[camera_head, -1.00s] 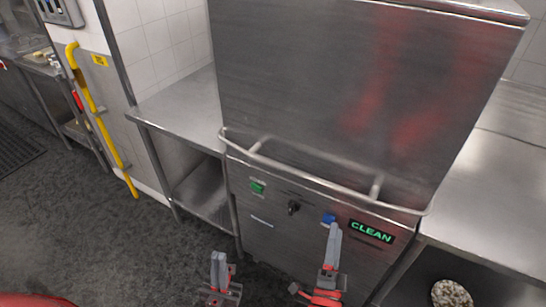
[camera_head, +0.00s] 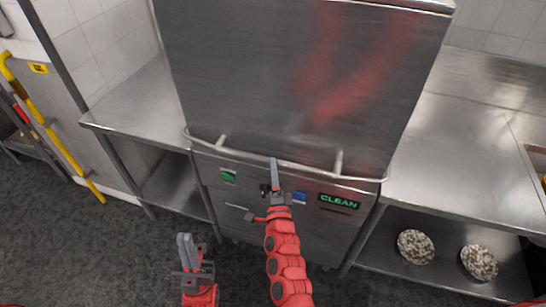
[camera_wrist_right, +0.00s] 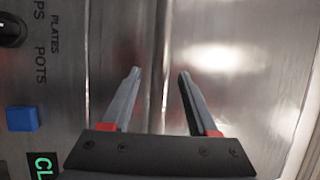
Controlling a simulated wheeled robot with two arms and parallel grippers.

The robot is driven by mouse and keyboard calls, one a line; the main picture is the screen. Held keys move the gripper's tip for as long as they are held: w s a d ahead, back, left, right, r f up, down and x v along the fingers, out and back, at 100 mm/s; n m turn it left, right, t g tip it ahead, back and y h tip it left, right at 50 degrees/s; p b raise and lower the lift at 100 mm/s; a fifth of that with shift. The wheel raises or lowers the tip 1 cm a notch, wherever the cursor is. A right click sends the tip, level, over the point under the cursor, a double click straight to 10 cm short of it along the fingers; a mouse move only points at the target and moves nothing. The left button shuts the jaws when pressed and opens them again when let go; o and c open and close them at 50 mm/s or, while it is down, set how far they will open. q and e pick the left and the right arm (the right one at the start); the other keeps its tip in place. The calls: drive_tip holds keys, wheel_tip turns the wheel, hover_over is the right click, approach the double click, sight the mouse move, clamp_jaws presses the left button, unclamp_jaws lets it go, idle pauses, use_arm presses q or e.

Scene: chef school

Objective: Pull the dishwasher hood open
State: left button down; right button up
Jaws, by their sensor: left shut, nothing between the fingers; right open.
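The dishwasher hood (camera_head: 290,75) is a large steel box in the head view, down on its base. A steel handle bar (camera_head: 240,153) runs across its lower front. My right gripper (camera_head: 275,174) is at the bar's middle in the head view. In the right wrist view, its fingers (camera_wrist_right: 157,88) are open. A bright strip that looks like the handle bar (camera_wrist_right: 163,40) runs between them in the picture; I cannot tell its depth, and no grip shows. My left gripper (camera_head: 185,247) is shut and empty, low in front of the dishwasher and left of my right arm.
The front panel carries a green switch (camera_head: 228,176), a blue button (camera_head: 299,197) and a lit CLEAN display (camera_head: 339,201). Steel counters flank the dishwasher on the left (camera_head: 135,100) and right (camera_head: 455,150). Two bowls (camera_head: 415,246) (camera_head: 479,262) stand on the lower right shelf.

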drive_tip(key=shift+p+x, duration=0.4)
drive_tip(key=shift+x, duration=1.25)
drive_tip(key=shift+c, duration=0.2)
clamp_jaws()
drive_tip(key=shift+f, duration=0.1)
